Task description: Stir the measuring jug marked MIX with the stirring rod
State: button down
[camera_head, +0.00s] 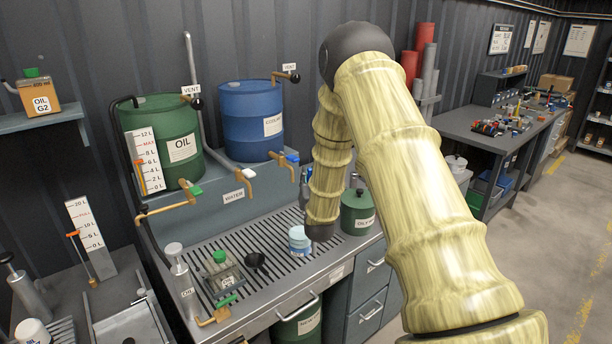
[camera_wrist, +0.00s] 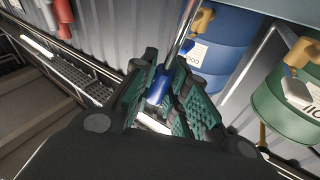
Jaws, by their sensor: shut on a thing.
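In the wrist view my gripper (camera_wrist: 168,92) is shut on the blue handle of the stirring rod (camera_wrist: 158,86). The rod's bright metal shaft runs up from the handle to the top edge of that view. In the head view my arm covers most of my gripper. I cannot make out a jug marked MIX in either view. A small pale blue and white container (camera_head: 299,241) stands on the slatted drain top, just left of my arm; I cannot read its marking.
A green oil drum (camera_head: 172,140) and a blue drum (camera_head: 250,118) stand behind, with taps jutting forward.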

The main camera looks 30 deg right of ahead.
jog(key=shift+s+d+f, duration=0.15)
jog(key=shift+f, duration=0.25)
notch_tip(320, 180, down, 13)
jog(key=a+b, duration=0.1)
jog(key=b, duration=0.9)
jog(key=shift+a, duration=0.35)
jog(key=shift+s+f, duration=0.15)
dwell(0.5)
jog(key=shift+a, duration=0.15)
